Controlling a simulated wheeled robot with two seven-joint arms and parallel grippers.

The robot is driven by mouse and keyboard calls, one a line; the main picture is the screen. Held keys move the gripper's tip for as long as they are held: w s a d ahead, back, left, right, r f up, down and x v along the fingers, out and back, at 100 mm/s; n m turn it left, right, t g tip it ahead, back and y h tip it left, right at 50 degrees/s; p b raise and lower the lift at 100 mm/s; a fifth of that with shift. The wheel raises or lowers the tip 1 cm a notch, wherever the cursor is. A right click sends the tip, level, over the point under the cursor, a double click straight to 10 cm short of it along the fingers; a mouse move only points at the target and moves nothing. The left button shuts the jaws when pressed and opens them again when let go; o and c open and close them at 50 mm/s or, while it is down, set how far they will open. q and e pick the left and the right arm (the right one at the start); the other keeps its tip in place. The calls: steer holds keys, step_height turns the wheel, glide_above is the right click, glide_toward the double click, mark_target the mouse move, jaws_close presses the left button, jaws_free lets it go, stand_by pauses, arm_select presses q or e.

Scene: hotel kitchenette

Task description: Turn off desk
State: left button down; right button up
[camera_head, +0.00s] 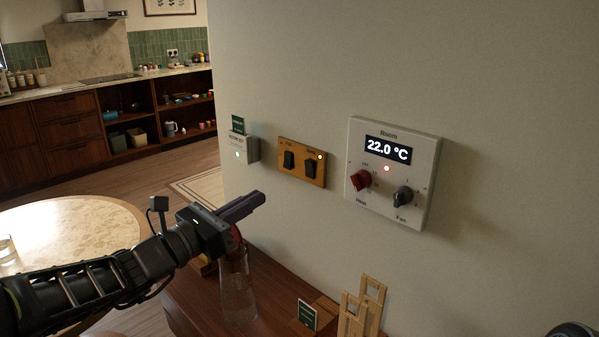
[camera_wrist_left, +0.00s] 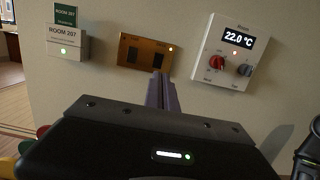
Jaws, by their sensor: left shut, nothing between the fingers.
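A brass switch plate (camera_head: 302,163) is on the wall, with two dark rocker switches, a left one (camera_head: 289,160) and a right one (camera_head: 310,169). A small light glows at the plate's upper right, by the right rocker; the labels are too small to read surely. The plate also shows in the left wrist view (camera_wrist_left: 130,50). My left gripper (camera_head: 258,197) is shut and empty, below and left of the plate in the head view, apparently apart from it. In the left wrist view its fingers (camera_wrist_left: 161,82) point up toward the plate's right end. My right gripper is not in view.
A thermostat (camera_head: 423,205) reading 22.0 °C, with red and grey knobs, is right of the plate. A card holder (camera_head: 243,150) is left of it. Below stand a glass vase (camera_head: 238,295), a small green sign (camera_head: 307,314) and a wooden stand (camera_head: 352,318).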

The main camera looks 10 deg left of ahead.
mark_target(309, 164)
arm_select(q)
steer(key=p+x, duration=0.2)
steer(key=x, duration=1.1)
steer(key=shift+w+p, duration=0.1)
steer(key=shift+p, duration=0.2)
step_height(309, 164, up, 2)
steer(key=g+p, duration=0.1)
steer(key=p, duration=0.4)
steer(key=shift+w+d+y, duration=0.1)
steer(key=shift+d+y, duration=0.1)
steer(key=shift+y, duration=0.2)
steer(key=shift+y+p, duration=0.3)
steer(key=shift+p, duration=0.25)
steer(key=shift+w+f+g+b, duration=0.1)
steer(key=shift+f+g+b, duration=0.2)
steer(key=shift+f+b, duration=0.1)
steer(key=shift+r, duration=0.1)
